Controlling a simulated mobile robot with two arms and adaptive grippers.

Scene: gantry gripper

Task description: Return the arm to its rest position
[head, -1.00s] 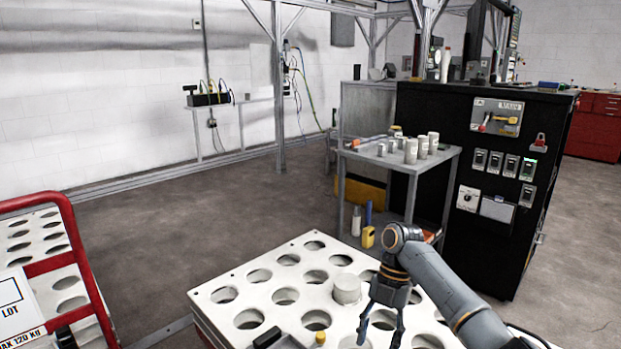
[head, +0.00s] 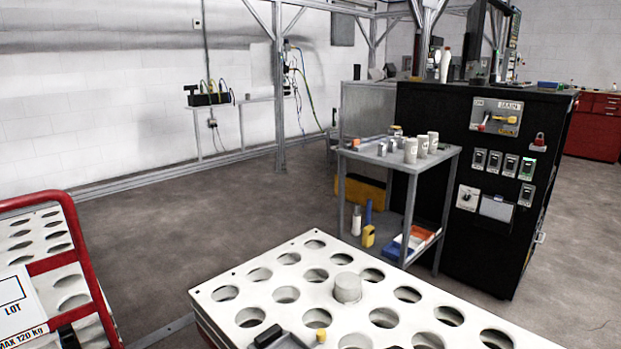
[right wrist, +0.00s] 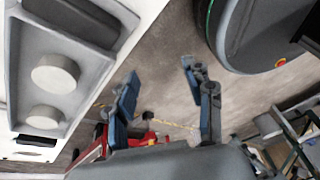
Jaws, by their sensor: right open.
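My right gripper (right wrist: 165,100) shows in the right wrist view. Its two blue-grey fingers are apart with nothing between them, above the floor. Neither arm shows in the head view now. A white round plug (head: 347,288) stands in the white perforated tray top (head: 215,283) in the head view. My left gripper is out of view.
A red-framed cart (head: 84,255) stands at the left. A grey side table (head: 370,152) with several white cylinders stands before a black cabinet (head: 470,210) with switches. A grey holder with two white round pieces (right wrist: 55,74) lies beside the gripper. The floor (head: 190,200) between is clear.

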